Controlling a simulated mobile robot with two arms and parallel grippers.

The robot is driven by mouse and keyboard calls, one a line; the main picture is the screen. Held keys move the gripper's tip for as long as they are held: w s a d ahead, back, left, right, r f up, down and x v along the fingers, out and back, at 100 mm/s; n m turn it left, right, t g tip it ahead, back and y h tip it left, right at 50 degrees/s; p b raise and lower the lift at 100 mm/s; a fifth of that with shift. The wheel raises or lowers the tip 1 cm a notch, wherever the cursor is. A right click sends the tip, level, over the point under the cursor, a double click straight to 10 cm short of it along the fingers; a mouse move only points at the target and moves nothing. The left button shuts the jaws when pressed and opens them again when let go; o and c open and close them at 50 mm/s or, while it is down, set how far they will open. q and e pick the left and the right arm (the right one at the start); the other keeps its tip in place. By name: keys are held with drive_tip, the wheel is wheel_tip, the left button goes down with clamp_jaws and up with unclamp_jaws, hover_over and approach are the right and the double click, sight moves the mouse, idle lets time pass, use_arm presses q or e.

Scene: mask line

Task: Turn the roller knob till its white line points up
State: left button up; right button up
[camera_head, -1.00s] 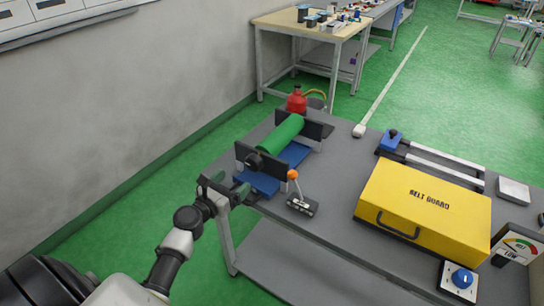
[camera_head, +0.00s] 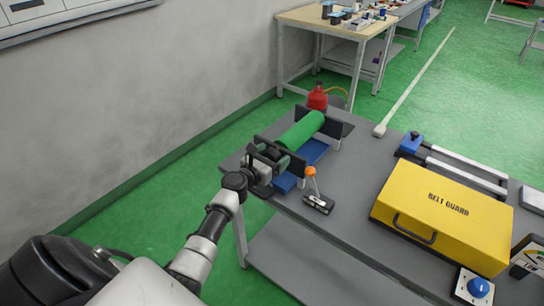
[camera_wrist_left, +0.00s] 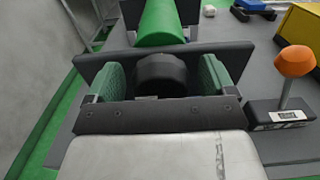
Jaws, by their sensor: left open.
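The green roller (camera_head: 300,131) lies between two dark end plates on a blue base (camera_head: 310,152); it also shows in the left wrist view (camera_wrist_left: 161,24). The black roller knob (camera_wrist_left: 162,73) sticks out of the near end plate (camera_wrist_left: 230,52). My left gripper (camera_wrist_left: 161,80) is open, with one green-padded finger on each side of the knob and a visible gap to both. In the head view my left gripper (camera_head: 266,160) largely hides the knob. I see no white line on the knob in either view. My right gripper is not in view.
A lever with an orange ball (camera_head: 310,172) stands just right of the roller. The yellow belt guard box (camera_head: 440,210) and a blue dial (camera_head: 478,287) are farther right on the grey bench (camera_head: 345,215). A red can (camera_head: 317,98) is behind the roller.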

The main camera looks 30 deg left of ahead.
use_arm(q)
drive_tip(key=c, duration=0.9)
drive_tip(key=shift+f+m, duration=0.1)
drive_tip(key=shift+m, duration=0.2)
drive_tip(key=m+b, duration=0.2)
drive_tip(key=m, duration=0.2)
drive_tip(key=shift+d+f+b, duration=0.1)
drive_tip(key=shift+d+b, duration=0.05)
drive_tip(key=shift+b, duration=0.15)
drive_tip(key=m+b, duration=0.2)
drive_tip(key=m, duration=0.3)
drive_tip(key=shift+f, duration=0.1)
drive_tip(key=m+b, duration=0.2)
drive_tip(key=m, duration=0.2)
drive_tip(key=shift+d, duration=0.15)
drive_tip(key=shift+f+m+b, duration=0.1)
drive_tip(key=shift+m+b, duration=0.55)
drive_tip(key=shift+m, duration=1.45)
